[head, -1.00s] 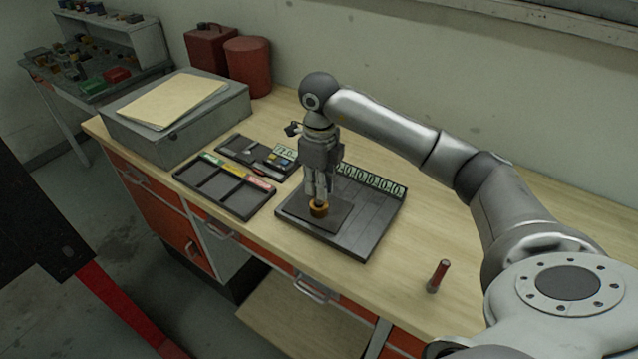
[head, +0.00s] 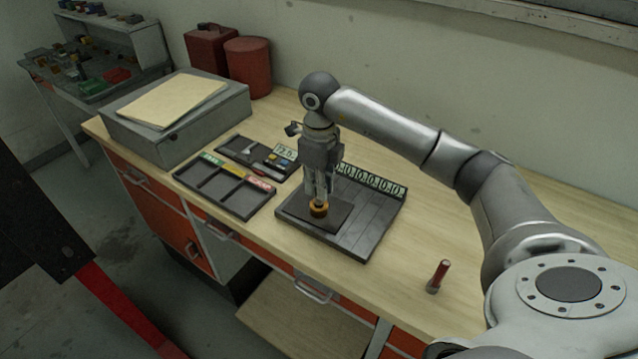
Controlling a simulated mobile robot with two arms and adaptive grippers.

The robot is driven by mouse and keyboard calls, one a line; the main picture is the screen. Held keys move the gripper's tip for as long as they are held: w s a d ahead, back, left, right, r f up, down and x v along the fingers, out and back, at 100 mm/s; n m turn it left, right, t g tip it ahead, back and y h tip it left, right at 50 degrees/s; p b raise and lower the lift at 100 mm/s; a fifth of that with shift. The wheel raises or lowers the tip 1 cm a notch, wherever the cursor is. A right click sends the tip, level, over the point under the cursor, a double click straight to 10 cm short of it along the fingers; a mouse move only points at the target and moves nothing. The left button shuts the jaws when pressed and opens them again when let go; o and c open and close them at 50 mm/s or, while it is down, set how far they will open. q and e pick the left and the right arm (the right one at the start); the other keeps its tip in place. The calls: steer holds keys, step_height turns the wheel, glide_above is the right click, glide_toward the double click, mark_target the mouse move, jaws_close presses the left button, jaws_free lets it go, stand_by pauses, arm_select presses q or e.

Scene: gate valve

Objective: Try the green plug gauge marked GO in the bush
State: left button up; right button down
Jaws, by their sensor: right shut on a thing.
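The bush (head: 318,209) is a short brass-coloured ring standing on a dark plate on the bench. My right gripper (head: 320,198) points straight down over it, shut on a slim thing that I take to be the green plug gauge. The fingers hide nearly all of that gauge, and I see no green or GO mark. Its lower end is at the bush's top; I cannot tell how deep it is in the bore. My left gripper is not in view.
A black compartment tray (head: 222,197) with coloured labels lies left of the slatted dark board (head: 365,232). Behind it is a smaller tray (head: 247,149). A grey box (head: 180,130) stands farther left. The bench's right side is mostly clear.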

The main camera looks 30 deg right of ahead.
steer(key=shift+f+b, duration=0.95)
steer(key=shift+f, duration=0.3)
stand_by(0.6)
steer(key=shift+r, duration=0.3)
stand_by(0.7)
steer(key=shift+r+p, duration=0.95)
steer(key=shift+r, duration=0.3)
steer(key=shift+r, duration=0.2)
steer(key=shift+r+p, duration=1.65)
steer(key=shift+r, duration=0.85)
